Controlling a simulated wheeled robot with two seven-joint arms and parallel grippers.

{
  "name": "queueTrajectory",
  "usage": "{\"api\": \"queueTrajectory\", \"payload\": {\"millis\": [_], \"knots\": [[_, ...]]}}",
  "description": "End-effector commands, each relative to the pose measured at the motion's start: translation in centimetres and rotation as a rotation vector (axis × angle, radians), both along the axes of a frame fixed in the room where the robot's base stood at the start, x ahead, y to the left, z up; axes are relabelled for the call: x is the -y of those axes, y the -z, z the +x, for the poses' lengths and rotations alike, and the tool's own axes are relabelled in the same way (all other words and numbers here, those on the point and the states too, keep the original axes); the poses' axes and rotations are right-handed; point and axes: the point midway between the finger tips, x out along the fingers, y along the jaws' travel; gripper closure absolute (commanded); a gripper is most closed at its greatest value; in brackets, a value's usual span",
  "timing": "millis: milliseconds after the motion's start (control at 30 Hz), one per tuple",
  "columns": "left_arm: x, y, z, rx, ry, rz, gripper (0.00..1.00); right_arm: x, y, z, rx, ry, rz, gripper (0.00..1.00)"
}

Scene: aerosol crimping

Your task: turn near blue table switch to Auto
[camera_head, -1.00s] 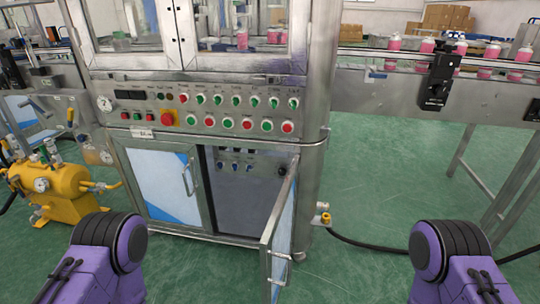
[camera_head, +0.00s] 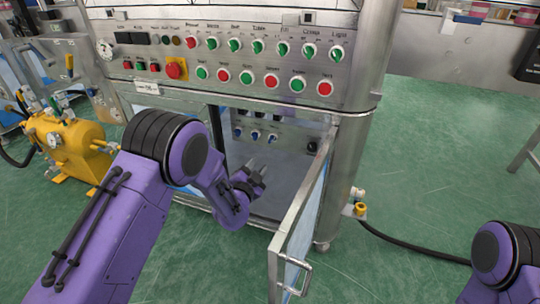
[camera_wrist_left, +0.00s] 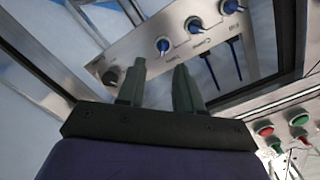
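A small panel (camera_head: 290,137) inside the open lower cabinet bay carries a row of blue switches. The right-hand blue switch (camera_head: 272,138) is closest to a black knob (camera_head: 312,147); in the left wrist view this blue switch (camera_wrist_left: 163,45) lies just beyond my fingertips. Its small label is upside down there and hard to read, perhaps "Table"; I cannot tell its setting. My left gripper (camera_head: 257,168) is in the cabinet opening, below the panel. In the left wrist view, my left gripper (camera_wrist_left: 158,78) has its fingers apart, empty, not visibly touching a switch. My right gripper is out of view.
The open cabinet door (camera_head: 298,232) stands just right of my left gripper. The upper control panel (camera_head: 140,87) with many knobs and buttons is above the bay. A yellow tank (camera_head: 70,145) stands left; a black hose (camera_head: 410,247) lies on the floor at right.

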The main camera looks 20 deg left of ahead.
Motion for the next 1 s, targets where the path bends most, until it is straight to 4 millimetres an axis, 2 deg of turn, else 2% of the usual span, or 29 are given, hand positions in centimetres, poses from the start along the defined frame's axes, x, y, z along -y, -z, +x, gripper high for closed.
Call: {"api": "queueTrajectory", "payload": {"millis": [100, 500, 667, 900, 933, 1000], "knots": [[0.4, -1.3, 1.9, 0.048, 0.015, 0.048, 0.65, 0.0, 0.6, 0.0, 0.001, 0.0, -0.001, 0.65], [0.6, -1.1, 9.9, 0.043, 0.012, 0.045, 0.65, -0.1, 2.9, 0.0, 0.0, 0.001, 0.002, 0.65], [0.6, -1.2, 11.2, 0.04, 0.012, 0.046, 0.65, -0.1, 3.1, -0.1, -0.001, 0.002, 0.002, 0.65], [0.6, -1.3, 11.4, 0.039, 0.012, 0.046, 0.65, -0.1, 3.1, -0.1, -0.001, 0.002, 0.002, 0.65], [0.6, -1.3, 11.4, 0.04, 0.013, 0.046, 0.68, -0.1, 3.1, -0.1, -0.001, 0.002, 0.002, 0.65], [0.6, -1.3, 11.3, 0.04, 0.013, 0.046, 0.91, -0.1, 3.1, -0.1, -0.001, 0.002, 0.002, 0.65]]}}
